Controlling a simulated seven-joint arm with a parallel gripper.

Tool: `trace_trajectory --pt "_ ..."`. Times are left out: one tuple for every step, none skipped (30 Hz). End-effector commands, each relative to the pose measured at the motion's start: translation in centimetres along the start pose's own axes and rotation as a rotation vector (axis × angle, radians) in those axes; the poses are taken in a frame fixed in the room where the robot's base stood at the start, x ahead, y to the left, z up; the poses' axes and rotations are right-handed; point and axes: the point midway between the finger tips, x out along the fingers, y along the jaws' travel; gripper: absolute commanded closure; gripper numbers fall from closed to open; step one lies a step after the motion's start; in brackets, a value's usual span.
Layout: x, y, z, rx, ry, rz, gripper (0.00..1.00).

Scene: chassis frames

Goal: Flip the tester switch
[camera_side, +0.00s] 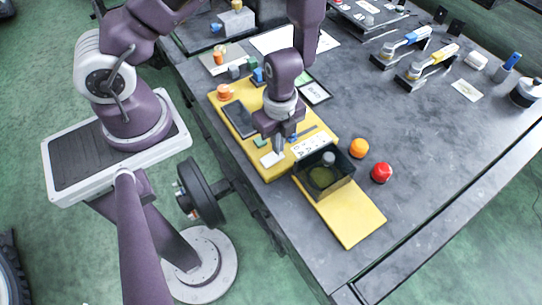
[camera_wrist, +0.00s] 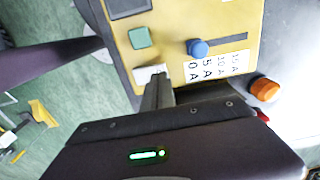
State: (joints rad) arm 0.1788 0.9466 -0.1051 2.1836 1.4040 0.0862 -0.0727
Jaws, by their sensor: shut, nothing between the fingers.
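The tester (camera_side: 252,108) is a yellow panel on the grey bench, with a dark screen (camera_side: 239,118) and a green square button (camera_side: 260,142). The white switch (camera_side: 268,160) sits near its front edge, beyond the green button; it also shows in the wrist view (camera_wrist: 146,75). My gripper (camera_side: 279,155) is shut and empty, pointing down. Its fingertips (camera_wrist: 158,80) are right at the switch and hide part of it. I cannot tell whether they touch it. The switch's tilt is unclear.
A blue slider knob (camera_wrist: 198,48) sits beside a label strip (camera_wrist: 207,70). A dark open box (camera_side: 324,175) stands right of the switch. An orange dome (camera_side: 358,148) and a red dome (camera_side: 381,172) are on the bench.

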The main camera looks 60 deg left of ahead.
Motion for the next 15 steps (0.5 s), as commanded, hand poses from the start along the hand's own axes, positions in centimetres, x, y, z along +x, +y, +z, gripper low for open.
trace_trajectory --pt "0.00 0.00 0.00 0.000 0.000 0.000 1.00" --pt "0.00 0.00 0.00 0.000 0.000 0.000 1.00" --pt "0.00 0.00 0.00 0.000 0.000 0.000 1.00" --pt "0.01 0.00 0.00 0.000 0.000 0.000 1.00" --pt "0.03 0.01 0.00 0.000 0.000 0.000 1.00" --pt "0.07 0.04 0.00 0.000 -0.001 0.001 1.00" --pt "0.12 0.06 0.00 0.001 -0.001 0.002 1.00" --pt "0.17 0.09 -0.02 0.001 -0.001 0.003 1.00" --pt "0.24 0.12 -0.04 0.001 0.000 0.004 1.00" --pt "0.29 0.14 -0.06 0.001 0.000 0.005 1.00" --pt "0.34 0.15 -0.05 0.000 0.001 0.006 1.00" --pt "0.41 0.17 -0.04 -0.001 0.001 0.007 1.00" --pt "0.47 0.19 -0.04 -0.001 0.000 0.008 1.00" --pt "0.52 0.21 -0.04 -0.001 0.000 0.008 1.00" --pt "0.59 0.24 -0.05 -0.001 0.000 0.009 1.00"
